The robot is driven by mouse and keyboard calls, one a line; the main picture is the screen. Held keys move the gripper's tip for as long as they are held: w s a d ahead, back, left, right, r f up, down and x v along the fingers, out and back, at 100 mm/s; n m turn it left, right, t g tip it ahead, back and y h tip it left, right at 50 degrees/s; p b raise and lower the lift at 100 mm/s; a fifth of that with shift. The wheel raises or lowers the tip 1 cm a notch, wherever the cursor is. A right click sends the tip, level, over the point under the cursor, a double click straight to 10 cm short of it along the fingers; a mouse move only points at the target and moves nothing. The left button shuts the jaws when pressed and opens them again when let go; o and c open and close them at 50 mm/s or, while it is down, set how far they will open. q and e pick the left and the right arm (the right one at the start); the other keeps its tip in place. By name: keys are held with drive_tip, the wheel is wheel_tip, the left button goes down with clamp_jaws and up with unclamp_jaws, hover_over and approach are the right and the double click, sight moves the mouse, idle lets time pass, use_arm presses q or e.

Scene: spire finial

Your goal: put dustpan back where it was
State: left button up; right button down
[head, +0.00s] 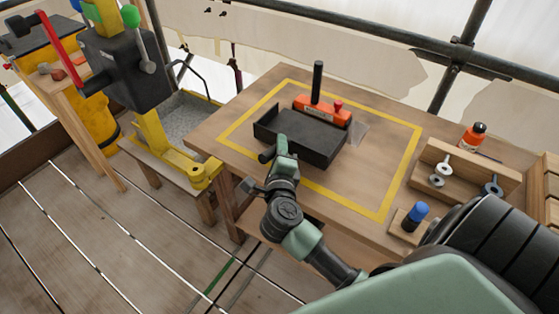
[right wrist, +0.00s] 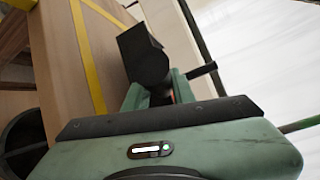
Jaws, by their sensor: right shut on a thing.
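The black dustpan (head: 312,143), a shallow open tray with a short handle (head: 265,155), is over the wooden table inside the yellow outline. Its dark body (right wrist: 145,57) also shows in the right wrist view. My right gripper (head: 279,153) is shut on the dustpan's handle at the near left side of the tray. In the right wrist view its green fingers (right wrist: 160,95) close around the dark handle. I cannot tell whether the pan touches the tabletop. My left gripper is not in view.
An orange tool (head: 322,110) with an upright black handle stands just behind the dustpan. The yellow outline (head: 402,173) has bare wood at its right. A wooden holder (head: 462,183), an orange bottle (head: 472,136) and a blue-capped item (head: 416,214) stand farther right.

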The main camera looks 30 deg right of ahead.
drive_tip(key=shift+f+b, duration=0.45)
drive_tip(key=shift+f, duration=1.75)
drive_tip(key=c, duration=1.2)
unclamp_jaws()
drive_tip(key=shift+o, duration=0.2)
drive_tip(key=shift+s+a, duration=0.1)
drive_tip(key=b+v, duration=0.1)
drive_tip(key=v, duration=1.1)
